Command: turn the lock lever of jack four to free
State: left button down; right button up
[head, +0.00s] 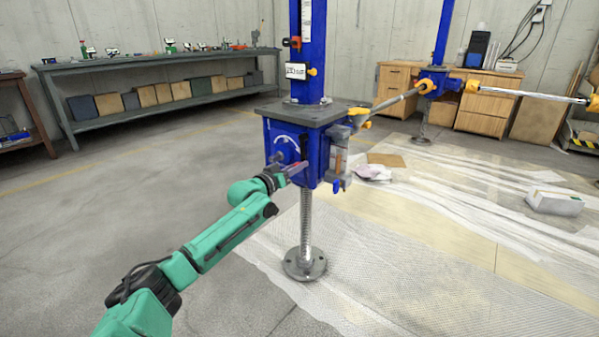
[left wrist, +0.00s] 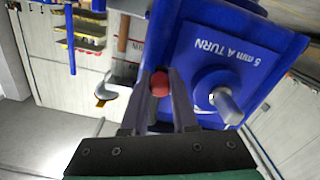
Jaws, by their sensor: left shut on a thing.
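The near jack has a blue housing (head: 313,165) under a grey plate, on a threaded screw. It also shows in the left wrist view (left wrist: 190,45), with a face marked "5 mm A TURN" and a metal shaft end. No number four is legible on it. My left gripper (head: 296,168) reaches the front of this housing. In the left wrist view its two fingers (left wrist: 160,95) are closed on a red ball knob (left wrist: 159,83), which appears to be the lock lever's end. The lever's rod is mostly hidden. My right gripper is not in view.
A silver bar with yellow joints (head: 398,101) runs from the near jack to a second blue jack (head: 434,82) behind. Plastic sheeting (head: 410,240) covers the floor on the right, with a white box (head: 554,201) on it. A workbench (head: 170,65) stands along the back; the left floor is clear.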

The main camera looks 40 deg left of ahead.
pick_arm(q)
jog(key=shift+a+m, duration=0.3)
jog(key=shift+a, duration=0.05)
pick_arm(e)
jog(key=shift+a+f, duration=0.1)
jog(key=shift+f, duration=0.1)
pick_arm(q)
jog(key=c, duration=0.7)
grip_release()
jog(key=shift+a, duration=0.15)
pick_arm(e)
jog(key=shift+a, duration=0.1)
pick_arm(q)
jog(key=shift+s, duration=0.1)
jog(key=s+p, duration=0.6)
jog(key=s, duration=0.8)
jog(key=shift+s+d, duration=0.25)
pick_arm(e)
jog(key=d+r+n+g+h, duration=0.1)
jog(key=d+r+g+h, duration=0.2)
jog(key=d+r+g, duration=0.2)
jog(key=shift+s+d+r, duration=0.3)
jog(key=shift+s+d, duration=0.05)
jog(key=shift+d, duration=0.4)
